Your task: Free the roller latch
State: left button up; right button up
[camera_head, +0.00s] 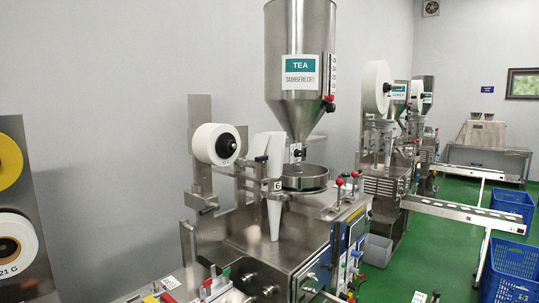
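The nearest teabag packer (270,245) stands in the middle, a steel machine with a tea hopper (300,45) above it. A white film roll (215,144) sits on its upright post at the left. Small red and green parts (222,273) show low at its front left. Red-knobbed levers (340,182) stand on its right side. I cannot tell which part is the roller latch. Neither of my grippers can be made out in this view.
A rack with a yellow roll (9,161) and a white roll (16,245) stands at the left edge. More packers (385,165) stand behind at the right. Blue crates (512,268) stand on the green floor (450,250). A conveyor (465,212) extends right.

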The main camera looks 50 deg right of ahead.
aim_at(259, 159)
jog(key=k, duration=0.3)
jog(key=z, duration=1.2)
jog(key=i, duration=0.45)
jog(key=z, duration=0.3)
